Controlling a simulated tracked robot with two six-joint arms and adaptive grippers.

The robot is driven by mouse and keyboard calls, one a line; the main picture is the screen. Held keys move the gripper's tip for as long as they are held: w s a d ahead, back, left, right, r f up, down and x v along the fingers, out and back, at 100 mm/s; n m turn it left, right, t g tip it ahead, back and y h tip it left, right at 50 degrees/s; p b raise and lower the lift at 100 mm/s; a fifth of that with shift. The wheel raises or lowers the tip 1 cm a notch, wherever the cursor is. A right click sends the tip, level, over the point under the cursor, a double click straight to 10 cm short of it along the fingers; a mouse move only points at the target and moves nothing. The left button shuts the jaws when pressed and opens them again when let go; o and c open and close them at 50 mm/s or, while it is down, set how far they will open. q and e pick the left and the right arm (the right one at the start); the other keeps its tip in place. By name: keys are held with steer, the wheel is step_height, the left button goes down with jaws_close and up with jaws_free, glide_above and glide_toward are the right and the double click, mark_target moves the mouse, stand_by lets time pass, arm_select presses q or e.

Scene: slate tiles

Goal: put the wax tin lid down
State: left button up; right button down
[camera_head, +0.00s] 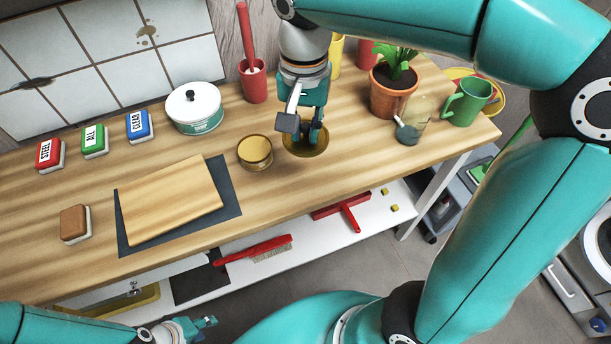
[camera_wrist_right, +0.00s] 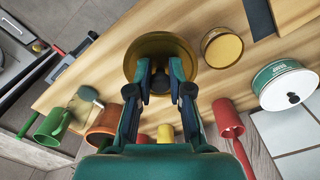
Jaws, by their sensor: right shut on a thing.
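The wax tin lid is a round, dark gold disc (camera_head: 318,147) under my right gripper (camera_head: 306,139) in the head view. My right gripper points down and is shut on the middle of the lid, on what looks like a knob. The wrist view shows the lid (camera_wrist_right: 160,43) level between the fingers (camera_wrist_right: 160,82). I cannot tell whether the lid touches the bench. The open gold wax tin (camera_head: 255,151) stands just left of the lid, apart from it; it also shows in the wrist view (camera_wrist_right: 222,48). My left gripper (camera_head: 206,322) is low at the front; its jaws are unclear.
A white canister (camera_head: 194,108) and red cup (camera_head: 254,85) stand behind. A potted plant (camera_head: 390,92), glass jar (camera_head: 411,127) and green mug (camera_head: 466,103) stand to the right. A wooden board (camera_head: 170,198) lies on a dark mat (camera_head: 230,204). Bare wood lies in front of the tin.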

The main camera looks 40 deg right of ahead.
mark_target(305, 184)
step_height(305, 184, down, 14)
steer(key=shift+f+b, duration=0.2)
steer(key=shift+b, duration=0.6)
steer(key=shift+f, duration=0.2)
steer(key=c, duration=1.1)
jaws_free()
steer(key=shift+r, duration=0.1)
steer(key=shift+r, duration=0.1)
steer(key=shift+r, duration=0.15)
step_height(305, 184, up, 12)
steer(key=shift+w+f+p, duration=0.1)
steer(key=shift+f+p, duration=0.05)
steer(key=shift+p, duration=0.7)
